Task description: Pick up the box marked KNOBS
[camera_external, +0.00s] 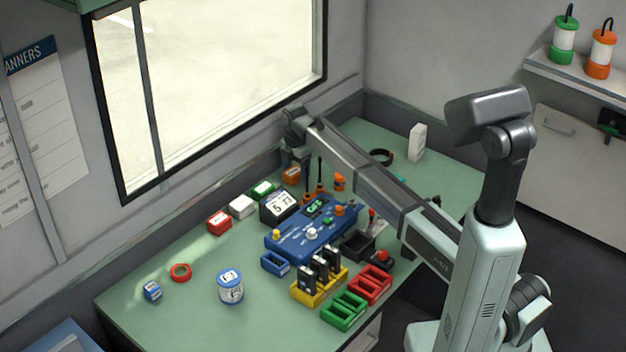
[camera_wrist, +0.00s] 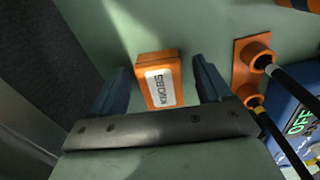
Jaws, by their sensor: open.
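An orange box (camera_wrist: 158,66) with a white label stands on the green bench in the wrist view. The label's dark lettering lies sideways and seems to read KNOBS, though it is not crisp. The box also shows in the external view (camera_external: 291,175), at the back of the bench near the window wall, partly hidden by my gripper. My gripper (camera_wrist: 163,76) is open, with one finger on each side of the box and a visible gap on both sides. I cannot tell how far the fingertips are above the bench.
An orange base with black-and-steel rods (camera_wrist: 252,62) stands close right of the box. Green (camera_external: 263,189), white (camera_external: 241,206) and red (camera_external: 219,222) boxes line the wall side.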

